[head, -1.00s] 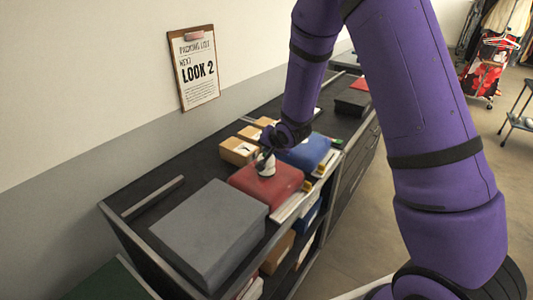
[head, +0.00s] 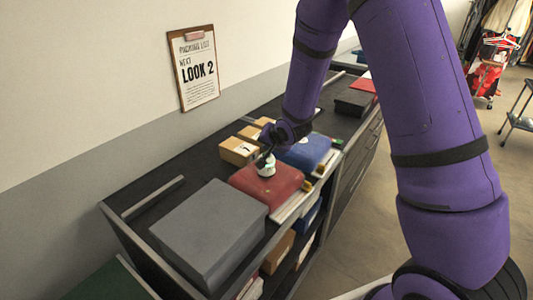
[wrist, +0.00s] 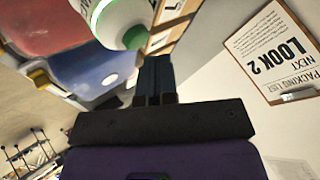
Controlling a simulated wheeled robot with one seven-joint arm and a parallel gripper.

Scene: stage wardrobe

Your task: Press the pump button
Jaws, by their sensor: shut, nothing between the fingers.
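A small white bottle with green parts (head: 266,168) is on the red case (head: 285,190) on the dark counter. In the wrist view the bottle (wrist: 112,14) shows large at the top edge, partly cut off, with a green-rimmed round end (wrist: 135,36) facing my fingers. I cannot make out a separate pump button. My gripper (head: 264,157) is shut and empty, its tips right at the bottle's top in the head view. In the wrist view my closed fingers (wrist: 154,72) are just beside the green-rimmed end. I cannot tell whether they touch it.
A large grey box (head: 210,232) stands nearer on the counter. A blue case (head: 305,155) and cardboard boxes (head: 238,151) lie beyond and beside the red case. A packing-list clipboard (head: 195,70) hangs on the wall. Open floor (head: 355,235) lies to the right.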

